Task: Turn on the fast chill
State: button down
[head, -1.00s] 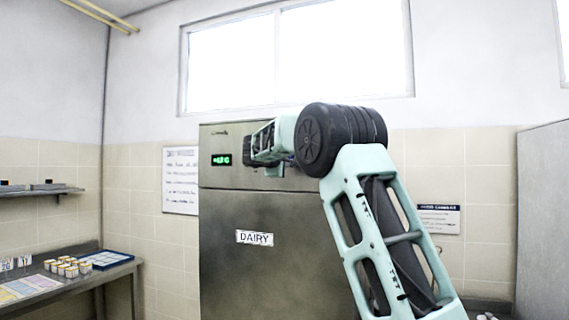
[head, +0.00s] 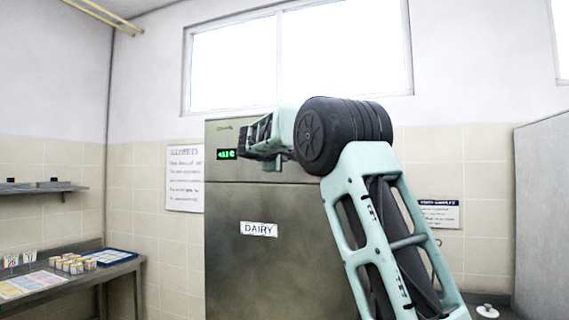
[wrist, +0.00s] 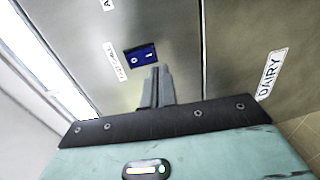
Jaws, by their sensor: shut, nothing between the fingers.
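A steel fridge (head: 270,270) with a DAIRY label (head: 258,229) stands ahead in the head view. Its green display (head: 226,154) is lit on the top panel. In the wrist view a blue rocker switch (wrist: 141,57) with O and I marks sits on that panel beside a small white label (wrist: 115,62), whose words are hard to read. My gripper (wrist: 155,72) is shut and empty, its fingertips just below the switch in the picture. I cannot tell whether they touch the panel or which way the switch is set. In the head view my arm hides the switch and fingertips.
A steel table (head: 70,285) with small tubs (head: 72,264) stands left, under a wall shelf (head: 45,189). A grey cabinet side (head: 545,220) stands right.

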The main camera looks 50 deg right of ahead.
jog(key=f+b+v, duration=0.1)
jog(key=b+v, duration=0.2)
jog(key=v, duration=0.4)
jog(key=shift+s+a+f+b, duration=0.15)
jog(key=shift+a+f+b, duration=0.2)
jog(key=shift+a+b, duration=0.05)
